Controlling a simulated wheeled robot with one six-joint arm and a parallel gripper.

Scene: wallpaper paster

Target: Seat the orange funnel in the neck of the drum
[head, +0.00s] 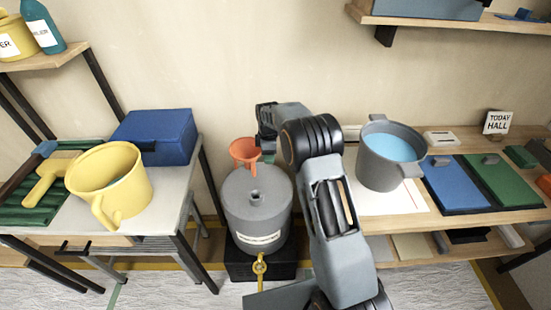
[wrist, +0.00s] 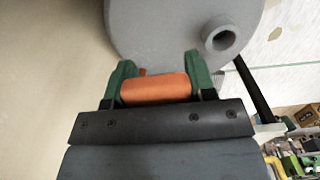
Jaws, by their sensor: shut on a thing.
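The orange funnel (head: 244,151) is above the back of the grey drum (head: 258,210) in the head view, its spout pointing down. The drum's neck (head: 255,196) is a short open tube on its top, in front of the funnel and apart from it. In the wrist view my gripper (wrist: 158,82) is shut on the orange funnel (wrist: 155,89), between two green fingers. The drum's top (wrist: 165,28) and its open neck (wrist: 220,38) show beyond, the neck to the right of the funnel. The funnel's spout is mostly hidden in the wrist view.
The drum stands on a black base (head: 262,262) between two tables. The left table holds a yellow bucket (head: 110,182) and a blue box (head: 153,136). The right one holds a grey pot of blue liquid (head: 388,155). A wall is close behind.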

